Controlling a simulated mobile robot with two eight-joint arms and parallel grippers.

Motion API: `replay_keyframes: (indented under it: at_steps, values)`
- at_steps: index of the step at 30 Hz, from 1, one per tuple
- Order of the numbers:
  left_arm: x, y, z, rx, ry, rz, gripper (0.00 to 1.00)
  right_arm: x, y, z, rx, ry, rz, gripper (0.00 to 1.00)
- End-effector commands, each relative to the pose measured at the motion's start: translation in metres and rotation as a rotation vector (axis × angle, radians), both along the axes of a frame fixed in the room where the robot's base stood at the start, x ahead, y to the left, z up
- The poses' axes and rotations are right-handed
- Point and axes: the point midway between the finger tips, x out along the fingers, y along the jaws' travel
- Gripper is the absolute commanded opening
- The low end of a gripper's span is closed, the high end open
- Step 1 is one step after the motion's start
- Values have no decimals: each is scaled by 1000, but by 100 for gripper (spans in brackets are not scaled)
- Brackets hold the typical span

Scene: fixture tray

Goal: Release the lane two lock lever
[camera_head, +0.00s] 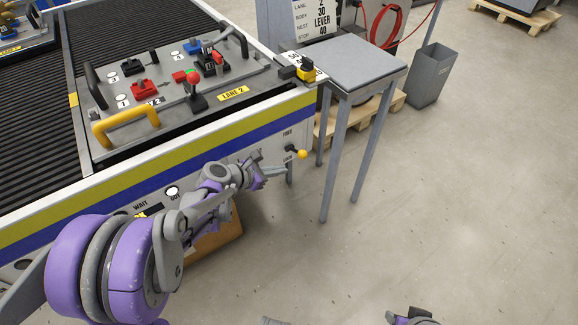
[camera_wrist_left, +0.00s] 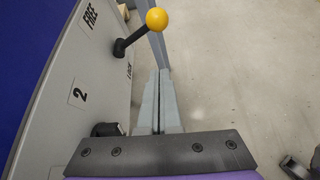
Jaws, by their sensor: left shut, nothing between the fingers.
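The lane two lock lever is a black rod with a yellow ball knob (camera_head: 302,154) on the conveyor's side panel, between the FREE and LOCK labels. In the left wrist view the ball (camera_wrist_left: 157,20) stands out from the panel, ahead of the fingers. My left gripper (camera_head: 281,171) is shut and empty, a little below and left of the knob in the head view. Its two grey fingers (camera_wrist_left: 158,90) lie together, apart from the lever. Grey and dark parts at the head view's bottom edge may be my right gripper; they are mostly cut off.
A grey side table (camera_head: 366,62) stands right of the panel, its legs close behind the lever. The fixture tray (camera_head: 150,75) with handles sits on the conveyor above. A brown box (camera_head: 215,238) is below my left arm.

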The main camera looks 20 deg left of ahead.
Motion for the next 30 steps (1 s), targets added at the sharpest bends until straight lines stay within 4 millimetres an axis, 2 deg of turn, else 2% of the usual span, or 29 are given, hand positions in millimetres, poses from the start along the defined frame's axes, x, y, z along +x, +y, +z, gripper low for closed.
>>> replay_keyframes:
  at_steps: [3,9,27,30]
  values:
    - [-16,12,14,1,-1,3,0,-1,0,8,0,-3,0,42]
    - [-31,22,23,0,0,0,0,-2,0,12,0,-4,0,42]
    - [-33,23,24,1,-1,-2,0,-2,0,13,0,-4,0,42]
    - [-39,17,25,42,-7,-31,0,-2,0,13,0,-4,0,42]
